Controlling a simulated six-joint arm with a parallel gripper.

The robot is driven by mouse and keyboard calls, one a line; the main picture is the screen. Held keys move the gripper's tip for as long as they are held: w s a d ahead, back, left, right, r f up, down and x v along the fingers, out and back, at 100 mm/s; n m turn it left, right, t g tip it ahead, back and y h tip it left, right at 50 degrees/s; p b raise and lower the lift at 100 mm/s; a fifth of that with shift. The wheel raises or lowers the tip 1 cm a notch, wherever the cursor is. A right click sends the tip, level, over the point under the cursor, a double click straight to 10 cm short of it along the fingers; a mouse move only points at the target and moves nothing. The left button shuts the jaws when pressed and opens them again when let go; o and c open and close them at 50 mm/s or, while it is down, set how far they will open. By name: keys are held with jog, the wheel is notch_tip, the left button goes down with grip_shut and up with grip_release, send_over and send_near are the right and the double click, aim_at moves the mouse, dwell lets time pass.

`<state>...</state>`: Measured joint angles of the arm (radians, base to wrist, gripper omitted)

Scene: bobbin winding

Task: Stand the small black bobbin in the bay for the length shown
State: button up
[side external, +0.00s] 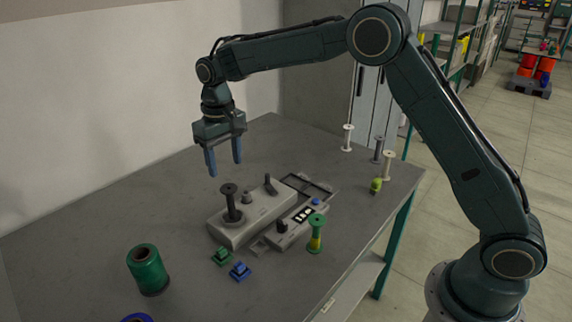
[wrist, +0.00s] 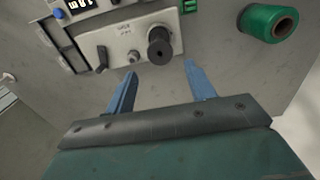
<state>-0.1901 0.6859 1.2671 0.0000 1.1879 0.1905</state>
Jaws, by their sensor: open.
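The small black bobbin (side external: 230,204) stands upright on the grey winding machine (side external: 262,217), at its left end. In the wrist view the bobbin (wrist: 160,46) is seen nearly end-on, ahead of my fingers. My gripper (side external: 225,168) is open and empty, above and behind the machine, apart from the bobbin. Its blue fingers also show in the wrist view (wrist: 157,82). A counter unit (side external: 290,228) with a lit display (side external: 302,214) sits along the machine's front; I cannot read the digits surely. A dark-framed tray with compartments (side external: 322,188) adjoins the machine's right end; its bay markings are not legible.
A green-yellow bobbin (side external: 316,240) stands before the counter. Small green (side external: 221,257) and blue (side external: 240,271) blocks lie in front. A green thread spool (side external: 148,270) stands at left. Pale spools (side external: 347,139) stand at the far right. The table behind the machine is clear.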

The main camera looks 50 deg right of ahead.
aim_at(229, 188)
jog(key=shift+f, duration=3.4)
jog(key=shift+r, duration=0.1)
jog(key=c, duration=0.7)
jog(key=shift+r, duration=0.1)
jog(key=shift+r, duration=2.4)
